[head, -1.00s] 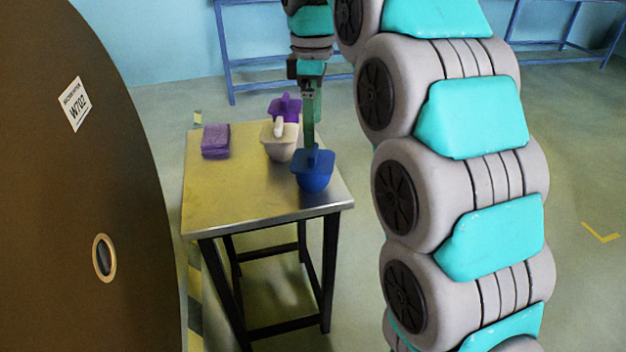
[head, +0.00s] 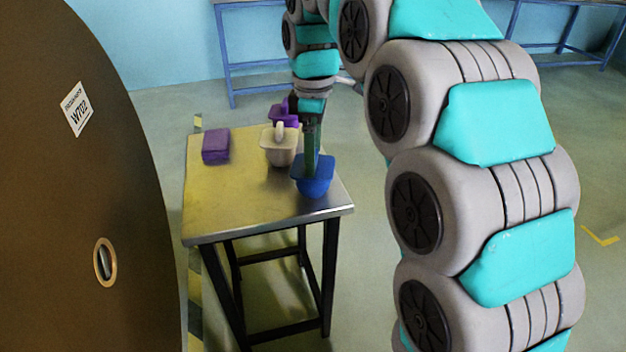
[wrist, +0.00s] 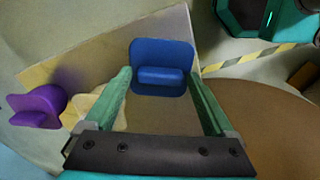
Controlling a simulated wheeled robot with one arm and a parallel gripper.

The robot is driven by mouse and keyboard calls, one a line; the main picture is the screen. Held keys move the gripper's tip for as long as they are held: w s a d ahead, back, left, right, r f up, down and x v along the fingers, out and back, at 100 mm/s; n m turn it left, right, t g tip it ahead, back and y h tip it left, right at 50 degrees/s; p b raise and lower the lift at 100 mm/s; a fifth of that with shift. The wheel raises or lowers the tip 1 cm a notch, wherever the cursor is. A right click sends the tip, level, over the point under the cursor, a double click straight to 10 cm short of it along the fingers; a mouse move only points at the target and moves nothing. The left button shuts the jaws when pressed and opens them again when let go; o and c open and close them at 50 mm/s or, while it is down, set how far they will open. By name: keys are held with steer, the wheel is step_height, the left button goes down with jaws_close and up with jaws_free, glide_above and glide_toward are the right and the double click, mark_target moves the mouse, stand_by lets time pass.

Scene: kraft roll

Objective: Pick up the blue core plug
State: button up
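The blue core plug (head: 318,187) stands on the near right corner of the metal table (head: 232,205). It has a square flange with a raised grip on top. My gripper (head: 312,162) points down at it from above, its green fingers at the flange. In the wrist view the blue core plug (wrist: 162,55) lies ahead between the fingertips. My gripper (wrist: 160,78) is open there, with a finger on each side of the raised grip and gaps visible. Contact with the flange cannot be told.
A cream plug (head: 281,150) stands just behind the blue one, and a purple plug (head: 284,116) behind that. A purple block (head: 216,146) lies at the table's left. A large brown roll (head: 70,200) stands left of the table. The table's front left is clear.

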jaws_close()
stand_by(0.5)
